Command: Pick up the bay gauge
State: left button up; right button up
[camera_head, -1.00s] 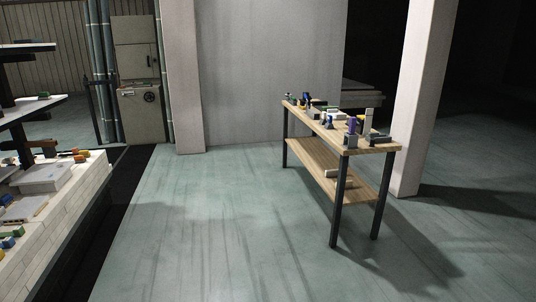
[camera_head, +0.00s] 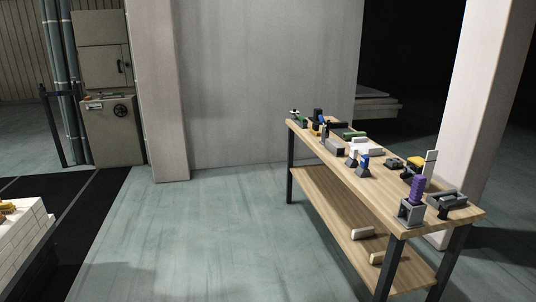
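A wooden workbench (camera_head: 382,190) with dark legs stands at the right, with many small items on its top. I cannot tell which item is the bay gauge. At the near end a purple ribbed piece (camera_head: 417,189) stands upright in a grey block (camera_head: 410,212). A dark grey open frame (camera_head: 447,203) lies to its right, and a pale upright plate (camera_head: 430,167) stands behind. A yellow piece (camera_head: 415,160) and a blue piece (camera_head: 363,162) are farther back. Neither of my grippers is in view.
Two pale blocks lie on the bench's lower shelf (camera_head: 325,205). A pale pillar (camera_head: 490,100) stands behind the bench. A white brick stack (camera_head: 20,245) is at the left edge. The floor (camera_head: 220,230) left of the bench is clear.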

aim_at(315, 128)
jog(key=i, duration=2.55)
